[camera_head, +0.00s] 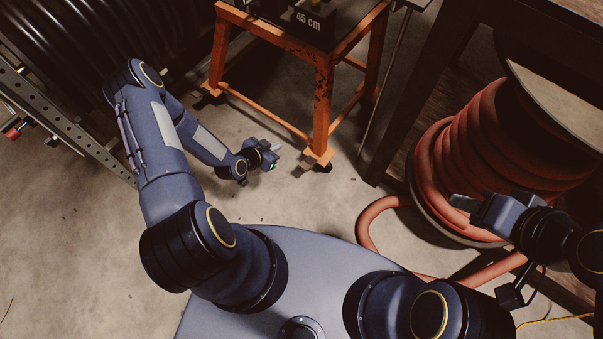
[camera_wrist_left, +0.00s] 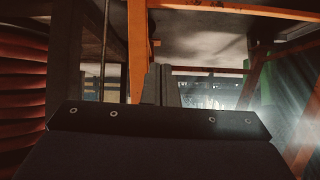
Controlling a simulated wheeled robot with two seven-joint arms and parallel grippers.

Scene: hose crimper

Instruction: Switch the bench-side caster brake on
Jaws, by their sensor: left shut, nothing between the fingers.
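An orange steel stand (camera_head: 323,100) has caster wheels at its feet. Its near caster (camera_head: 322,167) is a small dark wheel under the orange foot, on the side toward the dark bench. The brake lever on it is too small to make out. My left gripper (camera_head: 277,149) is low over the floor, just left of this foot and apart from it. It is shut and empty. In the left wrist view, its fingers (camera_wrist_left: 161,84) are together in front of an orange leg (camera_wrist_left: 138,45). My right gripper (camera_head: 466,203) is in front of the hose reel; its opening is unclear.
A reel of red hose (camera_head: 465,155) stands at the right, with a loose hose loop on the floor. A dark bench (camera_head: 425,85) is behind it. A perforated metal rack (camera_head: 75,125) stands at the left.

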